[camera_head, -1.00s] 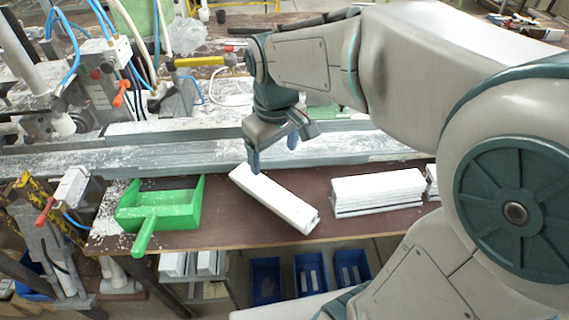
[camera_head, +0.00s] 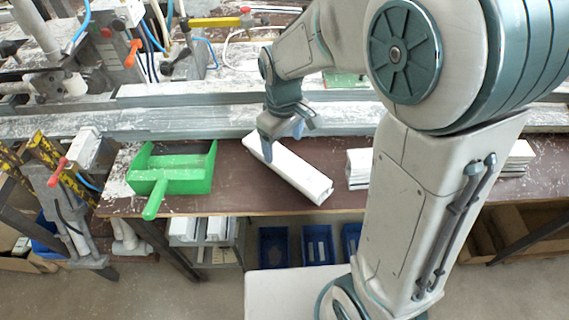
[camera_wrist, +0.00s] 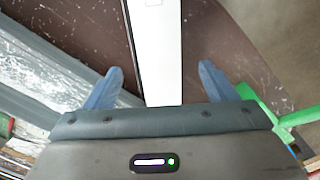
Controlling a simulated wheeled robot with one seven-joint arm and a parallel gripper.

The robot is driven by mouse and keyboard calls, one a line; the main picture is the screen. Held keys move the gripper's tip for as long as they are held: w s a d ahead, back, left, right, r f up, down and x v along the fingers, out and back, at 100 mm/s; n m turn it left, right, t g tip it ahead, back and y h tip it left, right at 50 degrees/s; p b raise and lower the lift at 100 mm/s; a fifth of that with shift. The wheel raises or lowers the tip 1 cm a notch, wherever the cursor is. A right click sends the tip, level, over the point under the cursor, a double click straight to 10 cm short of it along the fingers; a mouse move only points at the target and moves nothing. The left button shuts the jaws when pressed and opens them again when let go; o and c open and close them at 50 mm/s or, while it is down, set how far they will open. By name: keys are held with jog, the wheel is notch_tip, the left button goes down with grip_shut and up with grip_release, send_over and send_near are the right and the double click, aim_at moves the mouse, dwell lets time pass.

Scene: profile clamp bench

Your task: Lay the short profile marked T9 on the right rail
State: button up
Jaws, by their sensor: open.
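A single white profile (camera_head: 290,172) lies slanted on the brown bench top, its near end to the lower right. My gripper (camera_head: 283,143) is open at the profile's upper left end. In the wrist view, the fingers of my gripper (camera_wrist: 160,72) stand apart on both sides of the white profile (camera_wrist: 153,45), with gaps on each side. Long grey metal rails (camera_head: 200,122) run behind the bench, dusted white; I cannot tell which is the right rail.
A green dustpan (camera_head: 172,172) lies left of the profile. A stack of white profiles (camera_head: 359,168) stands to the right, partly hidden by my arm. Clamps and hoses stand at the left. Blue bins (camera_head: 273,246) are below the bench's front edge.

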aim_at(284, 159)
notch_tip(284, 159, down, 5)
jog(key=shift+d+r, duration=0.1)
jog(key=shift+d, duration=0.05)
grip_shut()
jog(key=shift+r+p, duration=0.3)
jog(key=shift+p, duration=0.1)
